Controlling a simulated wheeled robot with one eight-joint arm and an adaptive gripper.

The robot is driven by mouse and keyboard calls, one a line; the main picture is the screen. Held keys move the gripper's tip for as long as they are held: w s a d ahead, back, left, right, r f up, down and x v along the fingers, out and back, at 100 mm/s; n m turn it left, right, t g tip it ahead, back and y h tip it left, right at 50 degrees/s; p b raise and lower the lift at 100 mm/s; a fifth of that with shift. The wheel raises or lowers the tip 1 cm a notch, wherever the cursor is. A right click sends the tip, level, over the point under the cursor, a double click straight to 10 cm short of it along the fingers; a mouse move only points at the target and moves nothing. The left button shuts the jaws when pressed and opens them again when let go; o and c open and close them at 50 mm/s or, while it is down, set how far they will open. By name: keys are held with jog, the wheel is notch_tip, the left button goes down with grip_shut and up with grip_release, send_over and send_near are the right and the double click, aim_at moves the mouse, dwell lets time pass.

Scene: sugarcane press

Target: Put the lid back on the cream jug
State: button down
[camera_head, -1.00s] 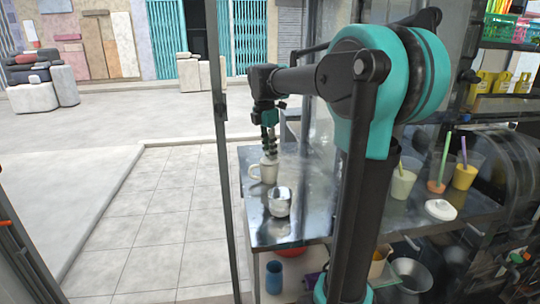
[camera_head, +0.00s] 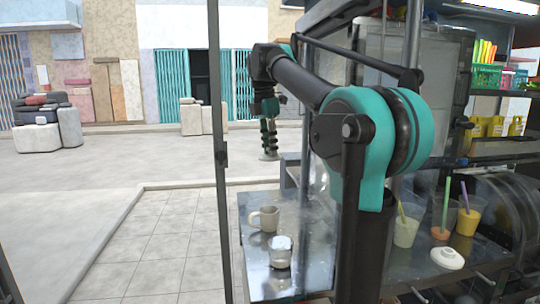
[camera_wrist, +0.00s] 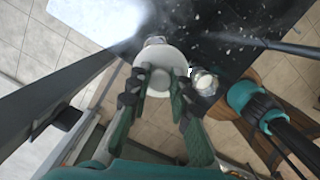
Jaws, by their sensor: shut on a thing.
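The cream jug (camera_head: 264,218), with a handle on its left, stands upright on the metal table. My gripper (camera_head: 268,147) is high above it in the head view. It is shut on a small pale disc-shaped lid (camera_head: 268,157), clear of the jug. In the wrist view the round, cream-white lid (camera_wrist: 160,60) sits between the fingers of my gripper (camera_wrist: 160,90). It hides most of what is under it, so the jug cannot be told clearly there.
A white knobbed lid (camera_head: 447,258) and cups with coloured sticks (camera_head: 406,228) are on the counter at right. A dark post (camera_head: 222,150) stands left of the table.

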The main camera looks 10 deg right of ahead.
notch_tip(320, 180, down, 18)
jog(key=shift+w+y, duration=0.2)
jog(key=shift+y, duration=0.1)
dwell(0.6)
jog(key=shift+a+f, duration=0.1)
dwell(2.0)
jog(key=c, duration=0.8)
grip_release()
jog(key=shift+r, duration=3.55)
jog(key=shift+c, duration=0.6)
